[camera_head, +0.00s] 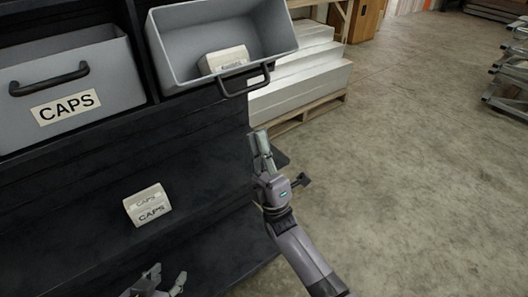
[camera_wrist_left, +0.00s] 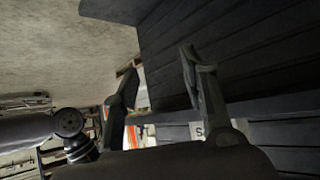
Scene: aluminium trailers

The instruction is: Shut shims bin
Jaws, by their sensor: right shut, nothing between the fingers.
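A grey bin (camera_head: 188,48) at the top middle of the head view is pulled or tipped out of the black rack, open toward me. It has a black handle (camera_head: 246,79) on its front edge; no label on it can be read. A small white labelled box (camera_head: 224,59) lies inside. My right gripper (camera_head: 258,136) is shut and empty, below the handle and apart from it. My left gripper (camera_head: 168,272) is low at the bottom edge, open and empty; its spread fingers also show in the left wrist view (camera_wrist_left: 160,58).
A closed grey bin labelled CAPS (camera_head: 115,71) sits left of the open one. A white CAPS box (camera_head: 148,205) lies on the lower black shelf. White stacked boards (camera_head: 300,80) on a pallet stand behind.

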